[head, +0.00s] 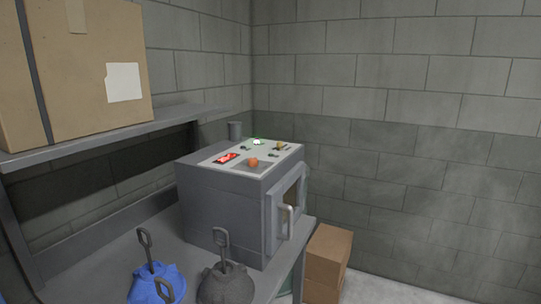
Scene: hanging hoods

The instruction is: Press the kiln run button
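The grey kiln (212,208) stands on the grey bench in the middle of the head view. Its sloping top carries a light control panel (228,168). On the panel are a red lit display (225,158), a round orange-red knob or button (253,162) on a dark plate, and a whitish-green lit button (258,141) at the back. A small brownish switch (279,146) sits at the back right. No label is readable, so I cannot tell which is the run button. The kiln's front door (289,205) with a handle faces right. My gripper is not in view.
A blue hood-like thing (157,283) and a dark grey one (226,284), both with loop handles, are at the bench's (185,252) near edge. A large cardboard box (75,75) sits on the upper left shelf (110,136). Brown boxes (328,255) stand right of the bench.

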